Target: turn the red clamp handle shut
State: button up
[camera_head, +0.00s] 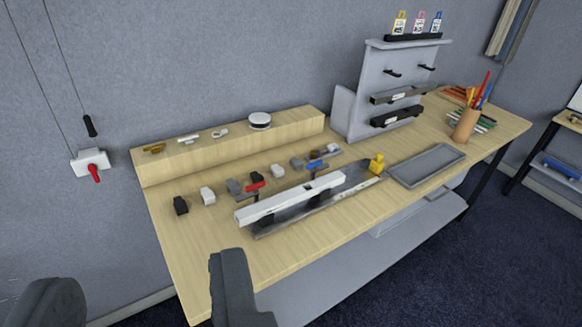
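The red clamp handle (255,186) is a short red bar on the wooden table (185,245), just behind the left part of a long white bar (290,197). It lies roughly level; whether it is open or shut is too small to tell. A similar blue handle (316,165) sits further right behind the same bar. My gripper (142,290) shows as two dark fingers at the bottom left, wide apart with nothing between them. It is open, in front of the table's near left corner, apart from the red handle.
Several small black, grey and white blocks (208,196) stand behind the bar. A raised wooden shelf (225,150) runs along the back. A grey tray (427,165) and a pencil cup (466,126) are right. A white wall box (90,162) carries a red lever (95,173).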

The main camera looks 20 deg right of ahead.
aim_at(252, 190)
jog(key=z, duration=0.1)
jog(key=k, duration=0.45)
jog(key=u, duration=0.6)
jog(key=i, duration=1.55)
jog(key=z, duration=0.6)
